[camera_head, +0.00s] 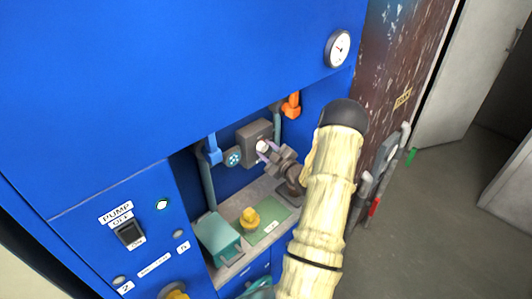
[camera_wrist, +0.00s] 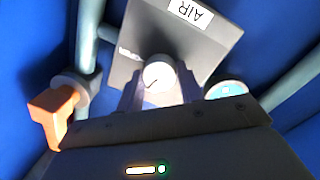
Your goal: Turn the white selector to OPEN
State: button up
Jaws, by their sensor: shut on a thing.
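The white selector (camera_wrist: 157,77) is a round knob with a dark pointer line, on the front of a grey box (camera_wrist: 178,38) labelled AIR. The label appears upside down in the wrist view. My gripper (camera_wrist: 161,88) has one finger on each side of the knob and is shut on it. In the head view, my gripper (camera_head: 268,151) reaches from the right to the selector (camera_head: 262,146) on the grey box (camera_head: 252,134), inside the blue cabinet's recess. Small lettering left of the knob is too blurred to read, and the fingers hide the knob's lower sides.
An orange valve handle (camera_head: 291,105) and a blue one (camera_head: 213,150) sit on pipes beside the box. A small round dial (camera_head: 233,158) is at its left. A teal box (camera_head: 218,238) and a yellow knobbed piece (camera_head: 250,218) stand on the shelf below.

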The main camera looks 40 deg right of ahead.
jog(key=m, duration=0.3)
jog(key=shift+s+f+m+g, duration=0.1)
jog(key=shift+f+m+g, duration=0.05)
jog(key=shift+m+g, duration=0.15)
jog(key=m, duration=0.3)
jog(key=shift+d+y, duration=0.1)
jog(key=shift+y, duration=0.2)
jog(key=m+p, duration=0.1)
jog(key=m, duration=0.3)
jog(key=shift+y+p, duration=0.4)
jog(key=shift+s+m+g+p, duration=0.1)
jog(key=shift+m+g+p, duration=0.3)
jog(key=shift+m, duration=0.9)
jog(key=o, duration=0.8)
jog(key=shift+o, duration=0.9)
jog(key=shift+y, duration=0.3)
